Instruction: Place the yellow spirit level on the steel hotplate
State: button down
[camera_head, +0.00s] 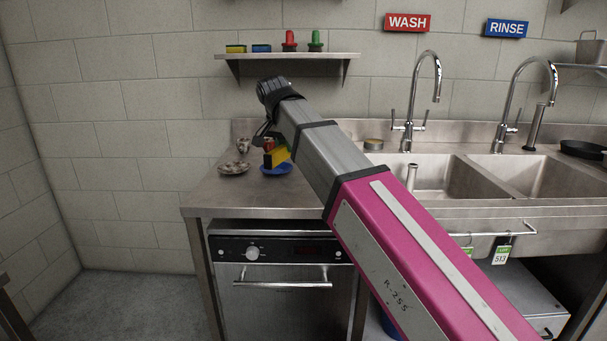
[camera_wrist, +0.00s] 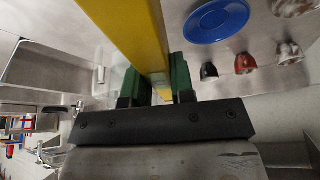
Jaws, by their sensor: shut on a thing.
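The yellow spirit level (camera_wrist: 128,28) is a long yellow bar in the wrist view, running from the top edge down between my green fingers. My gripper (camera_wrist: 158,82) is shut on it. In the head view a short yellow end of the level (camera_head: 280,156) shows above a blue plate (camera_head: 276,169), left of my arm; the arm hides much of the rest. The level appears held above the steel counter; its exact height is hard to tell. I cannot make out a steel hotplate in either view.
Patterned crockery (camera_head: 233,168) stands on the counter (camera_head: 225,195) left of the blue plate. A red cup (camera_wrist: 209,71) shows in the wrist view. A wall shelf (camera_head: 290,56) hangs behind my arm. An oven (camera_head: 280,265) is below the counter; sinks (camera_head: 450,178) and taps are right.

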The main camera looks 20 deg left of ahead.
jog(key=w+f, duration=0.2)
jog(key=w, duration=0.1)
jog(key=w+d+f, duration=0.1)
jog(key=w+f, duration=0.1)
jog(key=w, duration=0.2)
jog(key=w+f, duration=0.2)
jog(key=w, duration=0.2)
jog(key=shift+d+f, duration=0.2)
jog(key=shift+f, duration=0.05)
jog(key=shift+w+f, duration=0.1)
jog(key=shift+f, duration=1.85)
jog(key=shift+f, duration=0.15)
jog(key=c, duration=1)
grip_release()
jog(key=shift+o, duration=0.2)
